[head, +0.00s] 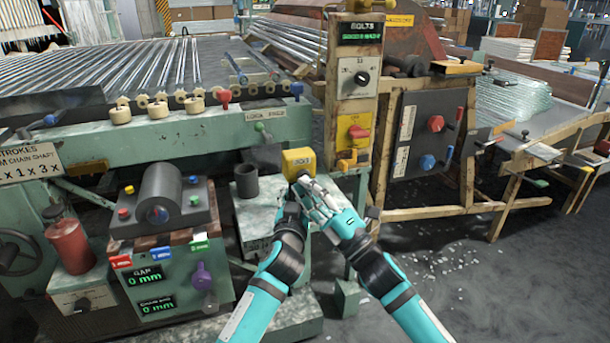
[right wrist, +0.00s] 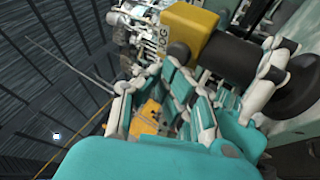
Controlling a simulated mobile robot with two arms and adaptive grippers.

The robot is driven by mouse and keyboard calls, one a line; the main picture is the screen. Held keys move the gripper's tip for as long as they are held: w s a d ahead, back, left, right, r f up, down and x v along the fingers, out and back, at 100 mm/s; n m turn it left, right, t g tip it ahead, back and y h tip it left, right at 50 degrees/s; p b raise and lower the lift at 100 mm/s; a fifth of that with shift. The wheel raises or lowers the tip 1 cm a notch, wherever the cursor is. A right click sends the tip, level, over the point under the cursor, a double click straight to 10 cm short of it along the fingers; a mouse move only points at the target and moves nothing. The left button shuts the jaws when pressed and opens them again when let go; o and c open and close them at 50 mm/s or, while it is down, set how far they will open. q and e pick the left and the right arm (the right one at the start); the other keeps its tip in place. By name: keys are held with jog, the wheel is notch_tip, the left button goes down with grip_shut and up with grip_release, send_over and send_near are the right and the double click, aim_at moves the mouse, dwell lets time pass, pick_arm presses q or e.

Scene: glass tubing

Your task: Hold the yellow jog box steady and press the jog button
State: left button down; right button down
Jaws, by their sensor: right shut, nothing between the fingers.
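The yellow jog box (head: 298,158) sits at the front of the green machine, right of a dark cup. It also shows at the top of the right wrist view (right wrist: 190,28), with JOG lettering on one face. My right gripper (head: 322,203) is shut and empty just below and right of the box. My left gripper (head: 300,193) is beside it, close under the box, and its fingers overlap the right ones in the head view. I cannot tell whether either gripper touches the box.
The dark cup (head: 246,181) stands left of the box on a worn ledge. A tan control post (head: 352,95) with a dial and red switch rises behind at the right. A grey-green console (head: 165,270) stands at left. Grey floor with scattered debris is open at right.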

jog(key=shift+w, duration=0.1)
jog(key=shift+w+a, duration=0.15)
jog(key=shift+w, duration=0.3)
dwell(0.7)
dwell(0.3)
jog(key=shift+s, duration=0.55)
jog(key=shift+s+d, duration=0.3)
jog(key=shift+s, duration=0.5)
jog(key=shift+s+d, duration=0.3)
jog(key=shift+s, duration=0.5)
jog(key=shift+s+d, duration=0.3)
jog(key=shift+s, duration=0.5)
pick_arm(q)
jog(key=c, duration=0.6)
grip_release()
jog(key=shift+c, duration=0.2)
